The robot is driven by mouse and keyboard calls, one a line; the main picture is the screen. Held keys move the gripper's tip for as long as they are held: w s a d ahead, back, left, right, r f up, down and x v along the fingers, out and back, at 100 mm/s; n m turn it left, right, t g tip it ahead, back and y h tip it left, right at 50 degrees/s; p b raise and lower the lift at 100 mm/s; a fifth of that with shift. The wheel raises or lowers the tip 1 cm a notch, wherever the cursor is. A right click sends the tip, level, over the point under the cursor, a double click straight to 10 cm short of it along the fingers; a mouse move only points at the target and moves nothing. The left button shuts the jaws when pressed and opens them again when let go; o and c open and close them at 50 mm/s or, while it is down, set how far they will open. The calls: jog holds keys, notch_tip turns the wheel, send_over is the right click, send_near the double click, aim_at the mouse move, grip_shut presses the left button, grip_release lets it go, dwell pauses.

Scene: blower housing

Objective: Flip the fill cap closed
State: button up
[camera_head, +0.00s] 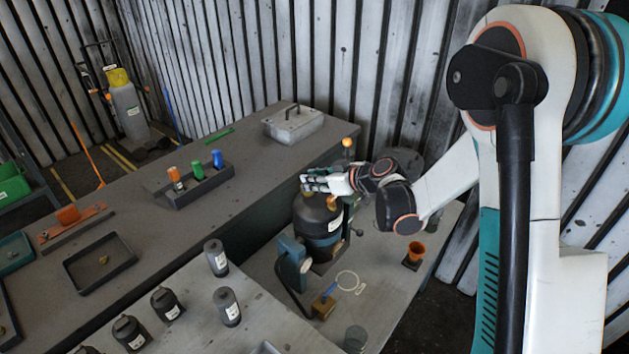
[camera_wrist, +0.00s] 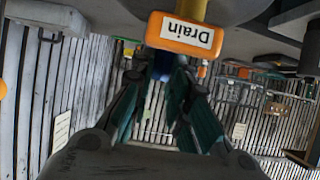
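A dark rounded tank (camera_head: 318,222) with a light label stands on the lower grey surface. My gripper (camera_head: 308,181) is over its top, reaching in from the right. I cannot make out the fill cap for sure; my gripper and wrist cover part of the tank's top. In the wrist view my gripper's (camera_wrist: 161,78) two teal-padded fingers stand apart, with a gap between them and nothing clearly held. An orange tag reading "Drain" (camera_wrist: 185,35) shows upside down just beyond the fingertips, by a yellow part. I cannot tell whether a finger touches it.
A blue-grey fixture (camera_head: 291,264) stands left of the tank. Several dark bottles (camera_head: 228,306) stand in front. A long bench (camera_head: 250,160) with a bottle tray (camera_head: 194,186) lies left.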

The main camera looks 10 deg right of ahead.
jog(key=o, duration=0.3)
jog(key=shift+f, duration=0.1)
jog(key=shift+o, duration=0.2)
jog(key=v, duration=1.2)
jog(key=s+d+m+h+b, duration=0.1)
jog(key=s+m+h, duration=0.2)
jog(key=s, duration=0.6)
jog(key=s+d+r+m+g+h+b, duration=0.1)
jog(key=s+d+m+h, duration=0.1)
jog(key=s, duration=0.7)
jog(key=s+d+r+m+h+b, duration=0.1)
jog(key=s+m+h+b, duration=0.1)
jog(key=s, duration=0.7)
jog(key=shift+s+d+m+g+h, duration=0.25)
jog(key=shift+d+m+g+h, duration=0.1)
jog(key=shift+m+h, duration=0.6)
jog(key=shift+r, duration=0.1)
